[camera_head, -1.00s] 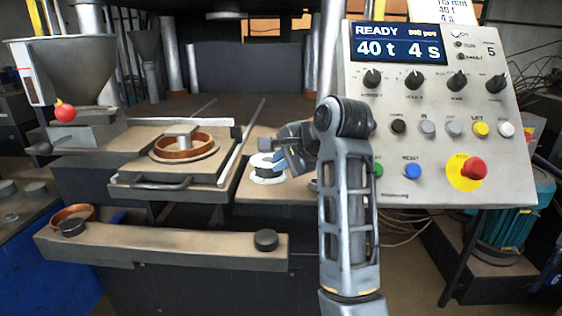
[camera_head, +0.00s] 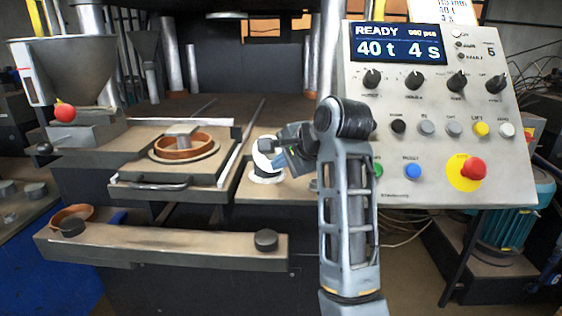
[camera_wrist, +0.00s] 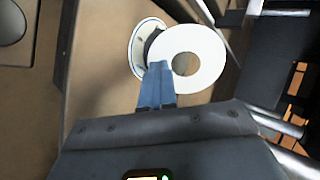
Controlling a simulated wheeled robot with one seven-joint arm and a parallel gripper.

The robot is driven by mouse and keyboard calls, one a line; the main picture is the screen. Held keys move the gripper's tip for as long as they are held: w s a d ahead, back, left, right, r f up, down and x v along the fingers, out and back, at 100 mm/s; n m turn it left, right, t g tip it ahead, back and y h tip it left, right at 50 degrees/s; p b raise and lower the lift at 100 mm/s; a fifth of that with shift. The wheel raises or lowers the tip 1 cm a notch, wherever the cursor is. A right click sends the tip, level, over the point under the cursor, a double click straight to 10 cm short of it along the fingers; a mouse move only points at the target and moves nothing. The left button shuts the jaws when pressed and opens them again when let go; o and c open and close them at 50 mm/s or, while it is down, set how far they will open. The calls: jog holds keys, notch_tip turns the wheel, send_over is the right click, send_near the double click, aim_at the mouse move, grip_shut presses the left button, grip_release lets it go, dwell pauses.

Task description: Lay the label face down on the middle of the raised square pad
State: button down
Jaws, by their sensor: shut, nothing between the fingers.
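The label is a white ring with a central hole (camera_wrist: 211,62), at my fingertips in the wrist view. In the head view it shows as a white shape (camera_head: 262,148), tilted up above a round white-rimmed holder (camera_head: 265,178). The holder also shows behind the label in the wrist view (camera_wrist: 136,45). My gripper (camera_head: 281,159) is shut, its blue fingers touching or overlapping the label's near edge; I cannot tell how firmly.
The copper ring (camera_head: 183,152) sits on a plate with a front handle (camera_head: 150,185). A rail (camera_head: 240,140) runs between plate and holder. A hopper (camera_head: 75,72) stands at left. The control panel (camera_head: 440,110) stands close at right. A front bar (camera_head: 165,243) carries black knobs.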

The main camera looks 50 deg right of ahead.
jog(key=shift+r, duration=0.1)
notch_tip(320, 180, up, 6)
jog(key=p, duration=0.7)
jog(key=shift+r, duration=0.2)
dwell(0.9)
jog(key=c, duration=1.8)
grip_release()
jog(key=shift+c, duration=0.2)
jog(key=o, duration=0.5)
jog(key=shift+c, duration=0.2)
jog(key=v, duration=0.7)
jog(key=shift+s+r, duration=0.2)
jog(key=shift+s, duration=0.15)
jog(key=shift+a, duration=0.1)
